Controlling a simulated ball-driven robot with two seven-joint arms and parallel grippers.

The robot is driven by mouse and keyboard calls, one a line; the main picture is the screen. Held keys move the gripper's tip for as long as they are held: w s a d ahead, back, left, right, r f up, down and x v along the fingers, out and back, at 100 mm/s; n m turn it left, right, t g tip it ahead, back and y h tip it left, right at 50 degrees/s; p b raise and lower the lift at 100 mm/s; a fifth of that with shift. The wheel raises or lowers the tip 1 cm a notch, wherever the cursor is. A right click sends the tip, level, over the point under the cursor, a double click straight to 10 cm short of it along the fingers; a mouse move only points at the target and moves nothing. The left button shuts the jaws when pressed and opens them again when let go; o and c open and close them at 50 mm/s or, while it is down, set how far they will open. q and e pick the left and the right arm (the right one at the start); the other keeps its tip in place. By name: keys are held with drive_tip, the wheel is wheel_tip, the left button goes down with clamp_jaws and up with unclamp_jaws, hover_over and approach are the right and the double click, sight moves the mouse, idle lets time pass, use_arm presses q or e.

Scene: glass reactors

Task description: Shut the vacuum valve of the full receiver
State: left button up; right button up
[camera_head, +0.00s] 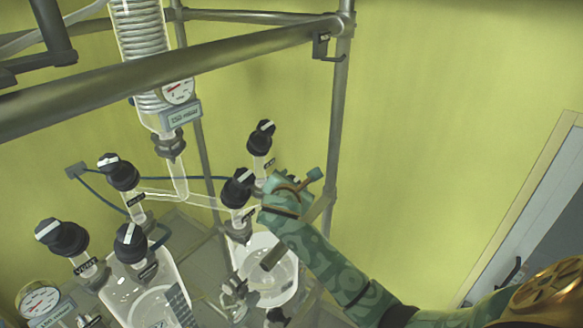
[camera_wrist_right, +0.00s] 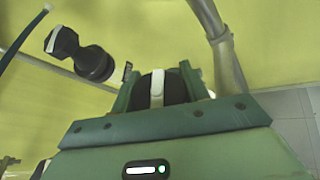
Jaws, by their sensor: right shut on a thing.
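My right gripper (camera_head: 278,192) is closed around a black valve knob with a white bar (camera_wrist_right: 157,88), which shows between the green jaws in the right wrist view. In the head view the gripper mostly hides what it holds. A black knob (camera_head: 238,188) is right at its left side; I cannot tell whether this is the held one. Another black knob (camera_head: 262,137) stands above on a glass stem. The right glass receiver (camera_head: 268,268) is below the gripper and the left receiver (camera_head: 140,280) is at the lower left. Their liquid levels are unclear. My left gripper is out of view.
More black knobs (camera_head: 119,171) stand to the left, one marked VENT (camera_head: 61,236). A metal frame post (camera_head: 335,120) rises behind the gripper, and a thick bar (camera_head: 170,70) crosses above. Glass tubing (camera_head: 185,195) joins the valves. The right side is open before the yellow wall.

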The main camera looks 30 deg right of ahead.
drive_tip(key=m+g, duration=0.2)
drive_tip(key=g, duration=0.1)
drive_tip(key=shift+s+f+m+h, duration=0.1)
drive_tip(key=shift+m+h, duration=0.3)
drive_tip(key=m+g, duration=0.2)
drive_tip(key=g, duration=0.1)
drive_tip(key=m+g, duration=0.1)
drive_tip(key=m, duration=0.1)
drive_tip(key=shift+s+f, duration=0.15)
drive_tip(key=shift+s, duration=0.15)
drive_tip(key=m+g, duration=0.1)
drive_tip(key=m+g+y, duration=0.1)
drive_tip(key=g, duration=0.1)
drive_tip(key=m+g, duration=0.1)
drive_tip(key=shift+s+f+m+y, duration=0.15)
drive_tip(key=shift+s+m+y, duration=0.1)
drive_tip(key=shift+m+y, duration=0.15)
drive_tip(key=m+g+y, duration=0.2)
drive_tip(key=shift+s+a+f+m+g, duration=0.1)
drive_tip(key=shift+s+a+m+g, duration=0.1)
drive_tip(key=shift+m+g, duration=0.15)
drive_tip(key=shift+s+f+m+g+y+b, duration=0.15)
drive_tip(key=shift+m+g+y+b, duration=0.25)
drive_tip(key=shift+m+g+y, duration=0.45)
drive_tip(key=shift+s+a+m+g+y+b, duration=0.15)
drive_tip(key=shift+m+g+y+b, duration=0.35)
drive_tip(key=shift+m+y+b, duration=0.5)
drive_tip(key=shift+a, duration=0.1)
drive_tip(key=o, duration=1)
drive_tip(key=shift+s, duration=0.1)
